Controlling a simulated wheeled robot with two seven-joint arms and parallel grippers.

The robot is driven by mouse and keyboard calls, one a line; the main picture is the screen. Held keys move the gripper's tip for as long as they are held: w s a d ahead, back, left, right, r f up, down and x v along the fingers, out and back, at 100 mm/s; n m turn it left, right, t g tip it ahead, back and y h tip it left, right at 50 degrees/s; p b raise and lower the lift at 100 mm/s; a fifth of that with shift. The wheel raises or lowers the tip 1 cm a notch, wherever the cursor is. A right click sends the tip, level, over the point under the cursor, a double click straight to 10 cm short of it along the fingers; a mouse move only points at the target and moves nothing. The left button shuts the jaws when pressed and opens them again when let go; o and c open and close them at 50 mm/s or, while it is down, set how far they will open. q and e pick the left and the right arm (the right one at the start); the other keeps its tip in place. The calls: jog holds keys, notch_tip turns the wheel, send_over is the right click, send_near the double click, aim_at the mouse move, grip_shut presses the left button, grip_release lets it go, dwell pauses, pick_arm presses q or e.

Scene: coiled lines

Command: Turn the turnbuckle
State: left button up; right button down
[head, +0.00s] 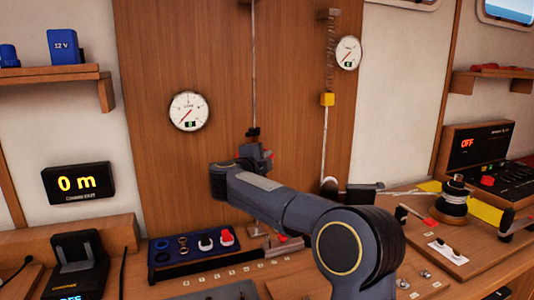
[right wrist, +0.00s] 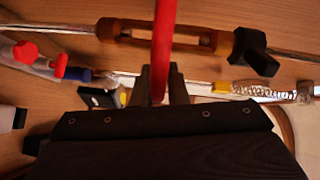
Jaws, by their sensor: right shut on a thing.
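The turnbuckle (right wrist: 195,38) shows in the right wrist view as a brown, slotted body with a dark block at its right end, in line with a thin metal line. In the head view its black upper end (head: 252,132) shows on the vertical line, and my right arm hides much of the rest. A red bar (right wrist: 163,35) crosses the turnbuckle's body; I cannot tell whether it passes through the slot. My right gripper (right wrist: 160,85) is shut on the red bar, just beside the turnbuckle. My left gripper is not in view.
A second line with a spring and yellow block (head: 327,99) hangs to the right. A blue tray (head: 160,255) of small parts sits below left. A winch (head: 454,197) stands on the right bench.

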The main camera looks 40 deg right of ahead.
jog(key=shift+a+f+g, duration=0.1)
jog(key=shift+f+g, duration=0.2)
jog(key=shift+f, duration=0.05)
jog(key=c, duration=1.6)
grip_release()
jog(key=shift+o, duration=0.6)
jog(key=shift+r, duration=0.2)
jog(key=f+v, duration=0.1)
jog(key=v, duration=0.6)
jog(key=shift+s+a+r, duration=0.2)
jog(key=shift+a+r, duration=0.15)
jog(key=shift+r, duration=0.05)
